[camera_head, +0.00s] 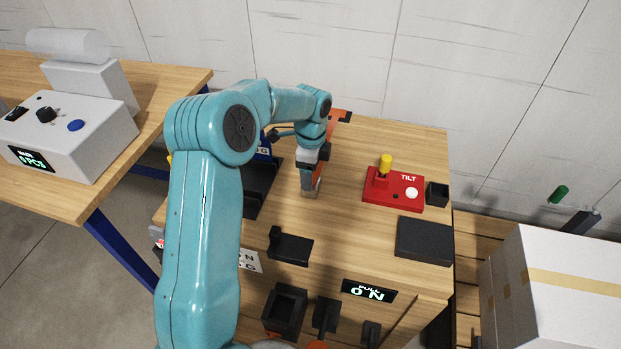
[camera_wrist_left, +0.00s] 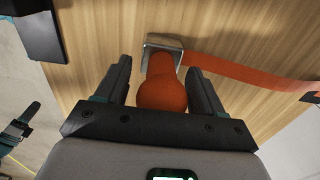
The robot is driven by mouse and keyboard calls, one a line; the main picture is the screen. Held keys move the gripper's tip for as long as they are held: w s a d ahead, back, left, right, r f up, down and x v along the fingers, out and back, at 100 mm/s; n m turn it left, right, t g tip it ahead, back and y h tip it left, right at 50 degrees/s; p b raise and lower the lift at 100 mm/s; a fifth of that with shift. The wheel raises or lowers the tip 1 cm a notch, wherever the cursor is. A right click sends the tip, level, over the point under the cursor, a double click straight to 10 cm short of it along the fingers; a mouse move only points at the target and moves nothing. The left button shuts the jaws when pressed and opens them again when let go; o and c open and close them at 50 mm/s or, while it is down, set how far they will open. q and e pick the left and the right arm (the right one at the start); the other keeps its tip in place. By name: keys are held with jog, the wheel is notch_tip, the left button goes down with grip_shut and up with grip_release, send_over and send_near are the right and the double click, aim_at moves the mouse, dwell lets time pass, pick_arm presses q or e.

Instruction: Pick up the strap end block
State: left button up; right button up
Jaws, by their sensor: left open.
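The strap end block shows in the left wrist view as a rounded orange grip (camera_wrist_left: 162,92) on a small grey metal plate (camera_wrist_left: 150,46). An orange strap (camera_wrist_left: 250,74) runs from it to the right. My left gripper (camera_wrist_left: 161,66) is open, with one finger on each side of the orange grip; I cannot tell whether they touch it. In the head view my left gripper (camera_head: 312,184) points down at the middle of the wooden bench (camera_head: 345,220), and the block is mostly hidden by it.
A red TILT box (camera_head: 393,190) with a yellow knob stands right of the gripper. A dark flat pad (camera_head: 424,239) and a small black block (camera_head: 291,248) lie nearer. A black tray (camera_head: 262,187) is left of the gripper. White boxes (camera_head: 555,285) stand at right.

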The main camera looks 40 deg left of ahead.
pick_arm(q)
jog(key=shift+c, duration=0.3)
grip_shut()
jog(key=shift+w, duration=0.1)
